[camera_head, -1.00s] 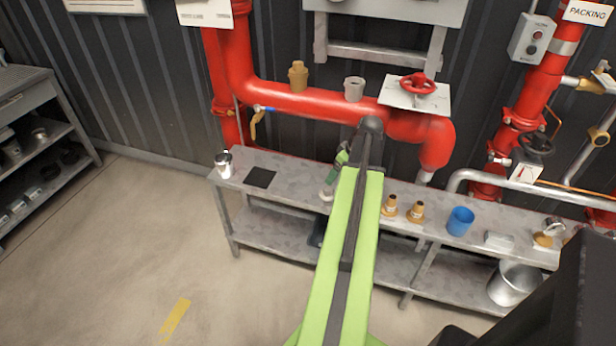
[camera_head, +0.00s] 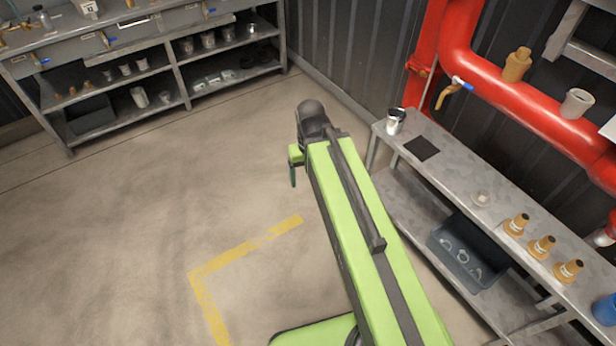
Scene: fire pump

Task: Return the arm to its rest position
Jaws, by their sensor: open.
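My green and black arm (camera_head: 345,205) reaches up through the middle of the head view, with its black joint at the far end left of the workbench. My gripper (camera_head: 293,177) hangs below that joint over the open floor. Only a small dark part of it shows, edge-on. It is open, and nothing is visible in it. It is clear of the bench and apart from everything on it.
The grey workbench (camera_head: 455,172) at right bears a metal can (camera_head: 396,121), a black square (camera_head: 422,149), a small pale round part (camera_head: 481,198) and three brass fittings (camera_head: 541,247). A red pipe (camera_head: 500,80) runs behind. Shelving (camera_head: 165,50) stands far left. The floor between is clear.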

